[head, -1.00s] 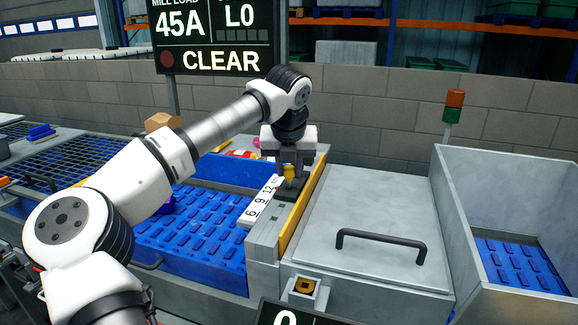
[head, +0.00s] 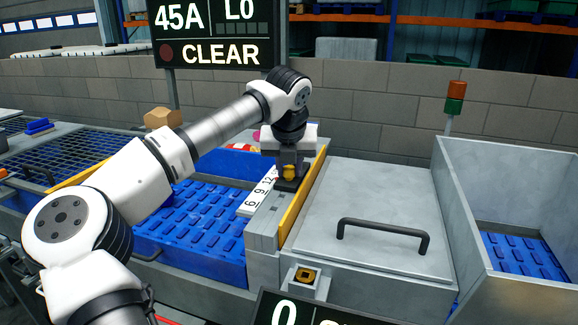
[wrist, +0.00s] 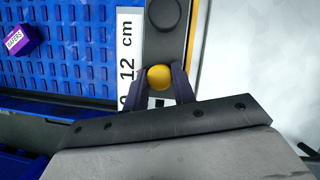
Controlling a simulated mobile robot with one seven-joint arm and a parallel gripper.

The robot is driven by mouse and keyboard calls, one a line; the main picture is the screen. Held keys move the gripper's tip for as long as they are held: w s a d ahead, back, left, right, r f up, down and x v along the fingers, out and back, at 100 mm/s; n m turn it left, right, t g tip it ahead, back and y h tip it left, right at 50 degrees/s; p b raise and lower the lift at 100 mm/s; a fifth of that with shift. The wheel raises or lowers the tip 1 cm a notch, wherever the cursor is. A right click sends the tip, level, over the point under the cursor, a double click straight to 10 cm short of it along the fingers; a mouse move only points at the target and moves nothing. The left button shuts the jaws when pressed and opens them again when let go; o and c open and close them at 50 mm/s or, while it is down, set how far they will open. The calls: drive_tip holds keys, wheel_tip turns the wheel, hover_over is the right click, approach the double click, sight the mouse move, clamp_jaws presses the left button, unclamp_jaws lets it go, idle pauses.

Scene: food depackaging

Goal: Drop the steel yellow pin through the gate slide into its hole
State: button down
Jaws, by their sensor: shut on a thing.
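The yellow pin (head: 290,172) shows only its rounded yellow head, which also appears in the wrist view (wrist: 160,77). My gripper (head: 289,167) is shut on it, with one dark finger on each side in the wrist view. The pin is just above or at a dark block (head: 286,185) on the grey wall beside the yellow gate slide edge (head: 302,204). The pin's shank and hole are hidden beneath its head, so I cannot tell whether it has entered the hole.
A white centimetre scale (head: 257,193) runs left of the block, beside the blue slotted bed (head: 195,225). A purple box (wrist: 18,41) lies on that bed. A grey lid with a black handle (head: 385,226) and an open-topped bin (head: 510,185) are to the right.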

drive_tip(key=c, duration=1.1)
unclamp_jaws()
drive_tip(key=shift+f, duration=0.1)
drive_tip(key=b+v, duration=0.1)
drive_tip(key=v, duration=1.3)
drive_tip(key=shift+a, duration=0.1)
drive_tip(key=shift+f, duration=0.1)
drive_tip(key=shift+c, duration=0.3)
